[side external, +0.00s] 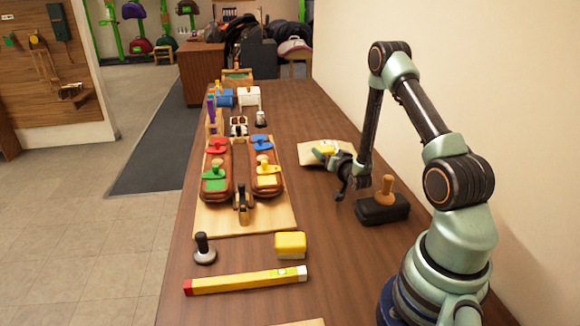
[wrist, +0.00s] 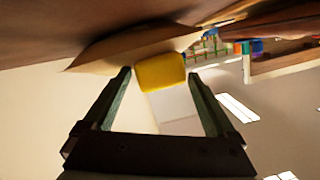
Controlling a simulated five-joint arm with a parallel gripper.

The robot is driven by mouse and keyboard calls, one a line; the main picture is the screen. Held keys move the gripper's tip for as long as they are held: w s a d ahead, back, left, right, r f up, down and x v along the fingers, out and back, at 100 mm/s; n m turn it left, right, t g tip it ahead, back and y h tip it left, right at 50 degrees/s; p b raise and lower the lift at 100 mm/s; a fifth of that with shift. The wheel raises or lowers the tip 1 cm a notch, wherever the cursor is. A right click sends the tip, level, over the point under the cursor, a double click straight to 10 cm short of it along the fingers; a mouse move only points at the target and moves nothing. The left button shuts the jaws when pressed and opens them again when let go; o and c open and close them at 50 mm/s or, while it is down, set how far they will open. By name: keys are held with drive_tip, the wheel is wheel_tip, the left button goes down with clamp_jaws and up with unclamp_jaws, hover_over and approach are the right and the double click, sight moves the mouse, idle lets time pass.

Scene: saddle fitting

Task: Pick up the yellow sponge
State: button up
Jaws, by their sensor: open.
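A yellow block (side external: 325,151) lies on a pale tan sheet (side external: 308,160) by the wall, right beside my gripper (side external: 337,172). In the wrist view a yellow block (wrist: 160,72) shows between and just beyond the fingertips of my gripper (wrist: 159,78), with a pale face below it. The fingers are spread and hold nothing; I cannot tell whether they touch the block. A second yellow block (side external: 291,241) with a pale lower layer sits at the near part of the bench, away from my gripper. I cannot tell for sure which block is the sponge.
A black block with a wooden handle (side external: 383,207) stands close to my gripper. A wooden board (side external: 215,218) carries brown saddle panels with coloured clamps. A yellow level (side external: 245,281) and a dark-handled tool (side external: 204,249) lie nearer. The wall is close on the right.

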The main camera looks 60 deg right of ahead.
drive_tip(key=shift+w+d+f, duration=0.1)
drive_tip(key=shift+w+f, duration=0.1)
drive_tip(key=shift+f, duration=0.1)
drive_tip(key=c, duration=1.1)
wheel_tip(320, 180, up, 20)
drive_tip(key=shift+g+h, duration=0.3)
drive_tip(key=shift+g, duration=0.1)
drive_tip(key=d, duration=0.2)
drive_tip(key=w+d+r, duration=0.1)
drive_tip(key=d, duration=0.1)
drive_tip(key=w+d+r, duration=0.1)
drive_tip(key=d, duration=0.1)
drive_tip(key=shift+w, duration=0.2)
wheel_tip(320, 180, down, 20)
drive_tip(key=shift+d+r, duration=0.1)
drive_tip(key=shift+r, duration=0.1)
drive_tip(key=shift+c, duration=0.2)
